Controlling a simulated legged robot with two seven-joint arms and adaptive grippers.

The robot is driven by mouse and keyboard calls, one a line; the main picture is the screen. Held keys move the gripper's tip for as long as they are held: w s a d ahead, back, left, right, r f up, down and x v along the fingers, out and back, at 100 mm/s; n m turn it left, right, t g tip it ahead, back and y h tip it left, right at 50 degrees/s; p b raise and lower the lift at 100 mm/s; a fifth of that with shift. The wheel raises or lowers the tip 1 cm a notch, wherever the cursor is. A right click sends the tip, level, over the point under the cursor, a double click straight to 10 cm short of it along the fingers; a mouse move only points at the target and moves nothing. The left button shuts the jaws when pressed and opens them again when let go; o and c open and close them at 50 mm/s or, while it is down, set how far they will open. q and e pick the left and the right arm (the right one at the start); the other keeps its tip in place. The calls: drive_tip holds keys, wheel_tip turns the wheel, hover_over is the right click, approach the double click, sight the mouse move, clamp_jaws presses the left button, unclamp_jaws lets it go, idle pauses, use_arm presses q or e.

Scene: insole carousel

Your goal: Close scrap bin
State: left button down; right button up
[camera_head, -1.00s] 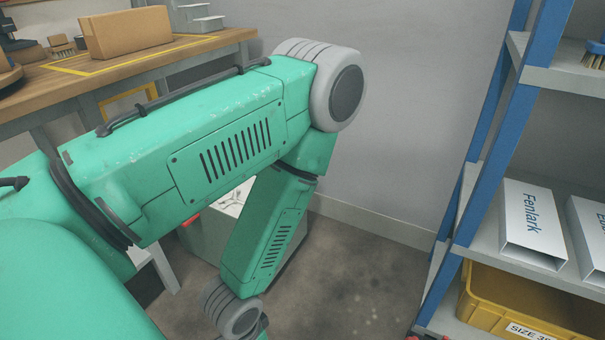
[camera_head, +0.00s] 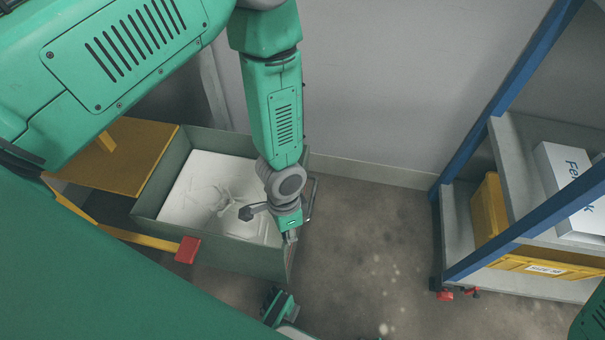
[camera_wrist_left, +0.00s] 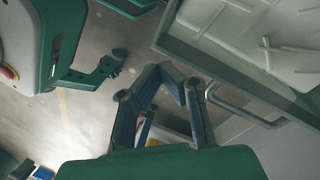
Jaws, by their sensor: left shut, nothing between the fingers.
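The scrap bin (camera_head: 215,252) is a grey-green, open-topped, drawer-like box standing out from a yellow-edged frame. White scrap (camera_head: 205,190) lies inside. A metal bar handle (camera_head: 312,200) is on its right end. My left gripper (camera_head: 290,237) is shut and empty, pointing down at that right end, close to the handle. In the wrist view the fingers (camera_wrist_left: 168,72) are beside the handle (camera_wrist_left: 238,108), and the bin's rim (camera_wrist_left: 225,72) is at the upper right. Contact with the bin cannot be told.
A yellow panel (camera_head: 125,155) and a red block (camera_head: 188,249) are at the bin's left and front. A blue-posted shelf rack (camera_head: 510,235) with a yellow crate (camera_head: 490,215) and a white box (camera_head: 570,180) stands at the right. The floor (camera_head: 375,250) between is clear.

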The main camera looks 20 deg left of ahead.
use_arm(q)
drive_tip(key=w+d+r+m+t+y+p, duration=0.1)
drive_tip(key=w+d+r+m+y, duration=0.2)
drive_tip(key=w, duration=0.5)
drive_tip(key=w+d+r+m+y+p, duration=0.1)
drive_tip(key=w+r+m, duration=0.25)
drive_tip(key=w, duration=0.55)
drive_tip(key=s+a+f+b, duration=0.2)
drive_tip(key=a+f+b, duration=0.2)
drive_tip(key=f, duration=0.5)
drive_tip(key=shift+a+f+b, duration=0.25)
drive_tip(key=shift+a+b, duration=0.05)
drive_tip(key=shift+a, duration=0.9)
use_arm(e)
wheel_tip(320, 180, down, 3)
drive_tip(key=shift+r, duration=0.15)
use_arm(q)
drive_tip(key=shift+d+m, duration=0.15)
drive_tip(key=shift+m, duration=0.1)
use_arm(e)
drive_tip(key=shift+d, duration=0.25)
use_arm(q)
drive_tip(key=shift+r, duration=0.1)
